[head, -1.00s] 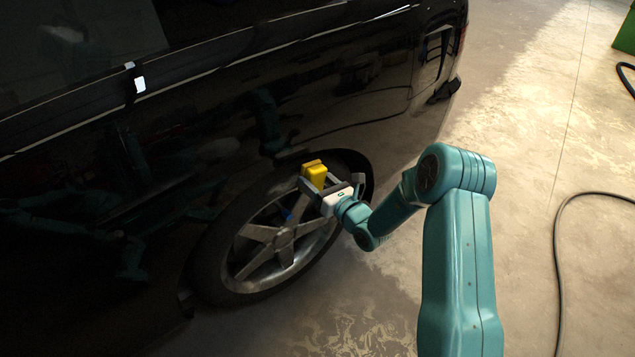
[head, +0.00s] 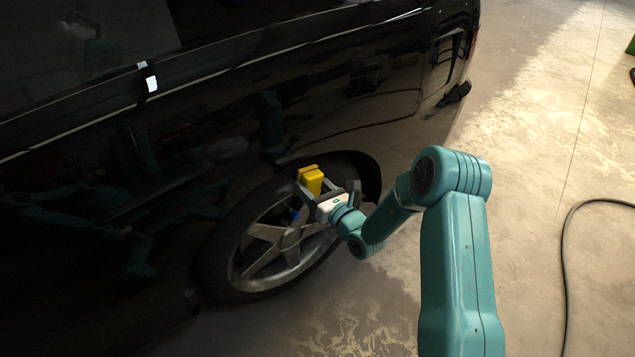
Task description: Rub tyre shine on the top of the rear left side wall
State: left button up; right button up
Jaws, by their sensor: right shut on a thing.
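The rear wheel (head: 268,254) of a black car has a dark tyre (head: 215,262) around a grey spoked rim. My right gripper (head: 313,186) is shut on a yellow applicator (head: 311,179) and holds it in front of the upper part of the wheel. The applicator overlaps the top of the tyre side wall in the picture. I cannot tell whether it touches the rubber. The gripper hides part of the upper rim and side wall. My left gripper is not in view.
The glossy black car body (head: 330,110) fills the left and top and mirrors my arms. A dark hose (head: 566,250) lies on the concrete floor (head: 520,180) at the right. The floor between the hose and the car is clear.

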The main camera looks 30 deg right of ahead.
aim_at(323, 180)
jog(key=shift+s+a+p, duration=0.1)
jog(key=shift+a+p, duration=0.5)
jog(key=shift+a, duration=2.65)
jog(key=shift+s+a+p, duration=0.2)
jog(key=shift+a+p, duration=0.2)
jog(key=shift+a, duration=1.2)
jog(key=shift+a+p, duration=0.35)
jog(key=shift+a, duration=1.15)
jog(key=shift+s, duration=0.1)
jog(key=shift+w+d+p, duration=0.15)
jog(key=shift+d, duration=1.9)
jog(key=shift+w+d+p, duration=0.15)
jog(key=shift+d, duration=1.9)
jog(key=shift+w+d, duration=0.15)
jog(key=shift+d, duration=2.2)
jog(key=shift+w+d+b, duration=0.15)
jog(key=shift+d+b, duration=0.05)
jog(key=shift+d, duration=0.6)
jog(key=shift+w+d+b, duration=0.1)
jog(key=shift+d+b, duration=0.1)
jog(key=shift+d, duration=0.55)
jog(key=shift+s, duration=0.1)
